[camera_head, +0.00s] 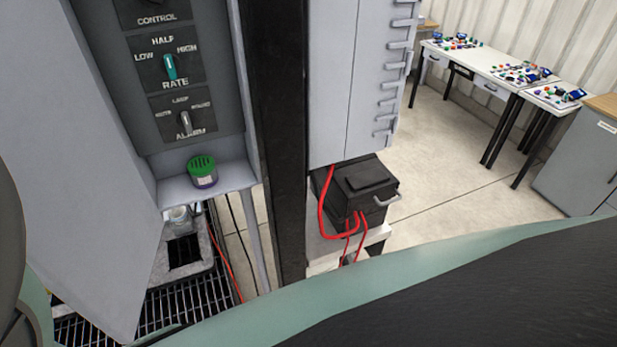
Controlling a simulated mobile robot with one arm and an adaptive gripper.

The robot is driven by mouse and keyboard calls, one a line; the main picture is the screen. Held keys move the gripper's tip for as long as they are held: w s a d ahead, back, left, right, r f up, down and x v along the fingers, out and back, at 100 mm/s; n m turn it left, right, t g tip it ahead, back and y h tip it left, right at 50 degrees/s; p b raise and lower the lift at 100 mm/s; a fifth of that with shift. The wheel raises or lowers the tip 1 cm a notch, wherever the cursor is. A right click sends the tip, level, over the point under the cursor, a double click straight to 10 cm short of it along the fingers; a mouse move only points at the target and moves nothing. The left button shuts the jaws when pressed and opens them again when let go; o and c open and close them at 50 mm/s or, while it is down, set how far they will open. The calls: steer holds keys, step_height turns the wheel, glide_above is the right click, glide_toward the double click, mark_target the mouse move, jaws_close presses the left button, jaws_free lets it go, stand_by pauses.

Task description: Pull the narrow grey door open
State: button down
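A tall, flat light-grey panel (75,190) stands at the left, its lower edge over a black floor grating. It looks like a door leaf beside the grey control panel (205,130), but I cannot tell for sure that it is the narrow grey door. Another narrow grey upright face (330,75) is on the cabinet right of the dark post, with several bar-like fittings along its right edge. My gripper is not in view. My own arm parts, teal and black, fill the lower foreground and the left edge.
A green-and-purple round item (202,171) sits on the control panel's ledge. A dark post (276,140) stands mid-view. A black box (357,188) with red cables is low beside it. White tables (480,62) and a grey cabinet (582,160) stand right; bare floor lies between.

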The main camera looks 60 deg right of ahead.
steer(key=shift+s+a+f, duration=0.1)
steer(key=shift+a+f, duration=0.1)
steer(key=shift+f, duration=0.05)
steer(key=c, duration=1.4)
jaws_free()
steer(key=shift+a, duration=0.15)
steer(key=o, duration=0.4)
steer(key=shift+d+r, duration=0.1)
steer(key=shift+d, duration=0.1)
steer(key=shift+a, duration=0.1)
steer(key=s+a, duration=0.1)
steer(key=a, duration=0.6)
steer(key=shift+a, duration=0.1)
